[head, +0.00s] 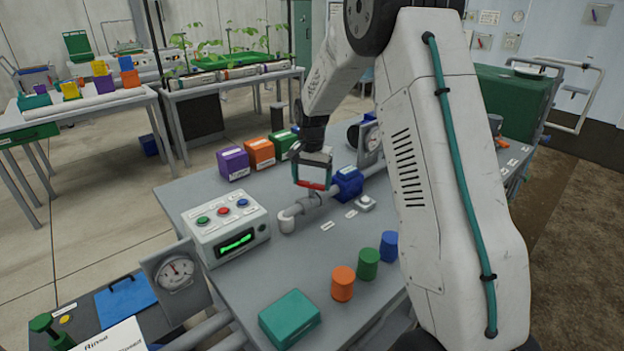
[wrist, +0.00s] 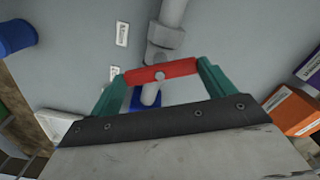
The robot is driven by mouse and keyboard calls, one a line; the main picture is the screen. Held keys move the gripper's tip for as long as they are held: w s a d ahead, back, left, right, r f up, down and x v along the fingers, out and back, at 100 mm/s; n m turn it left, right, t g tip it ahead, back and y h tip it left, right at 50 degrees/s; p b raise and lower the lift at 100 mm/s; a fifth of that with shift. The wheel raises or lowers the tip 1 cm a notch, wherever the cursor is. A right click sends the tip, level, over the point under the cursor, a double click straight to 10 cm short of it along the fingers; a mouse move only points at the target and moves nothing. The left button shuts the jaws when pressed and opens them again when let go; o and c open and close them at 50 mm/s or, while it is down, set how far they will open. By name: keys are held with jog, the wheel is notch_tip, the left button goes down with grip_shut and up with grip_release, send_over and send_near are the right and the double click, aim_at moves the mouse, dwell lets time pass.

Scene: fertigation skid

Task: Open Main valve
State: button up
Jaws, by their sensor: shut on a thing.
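The valve's red lever handle (head: 313,186) sits above a grey pipe (head: 320,200) on the skid table. In the wrist view the red handle (wrist: 162,73) lies crosswise to the grey pipe (wrist: 172,14), with a round pivot at its middle. My gripper (head: 314,175) is over the pipe, its two green fingers at the two ends of the handle; they also show in the wrist view (wrist: 160,84). It is shut on the handle. The valve body under the handle is partly hidden. The label beside it is too small to read.
A control box (head: 226,227) with buttons stands at left. Purple (head: 233,163) and orange (head: 259,152) boxes stand behind. Orange (head: 343,284) and green (head: 368,264) cylinders stand in front.

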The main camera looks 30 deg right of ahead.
aim_at(311, 183)
jog(key=n, duration=0.6)
jog(key=shift+r+n, duration=0.1)
jog(key=shift+n, duration=0.2)
jog(key=n, duration=0.6)
dwell(0.4)
jog(key=o, duration=0.9)
notch_tip(311, 183, up, 8)
jog(key=shift+f, duration=0.1)
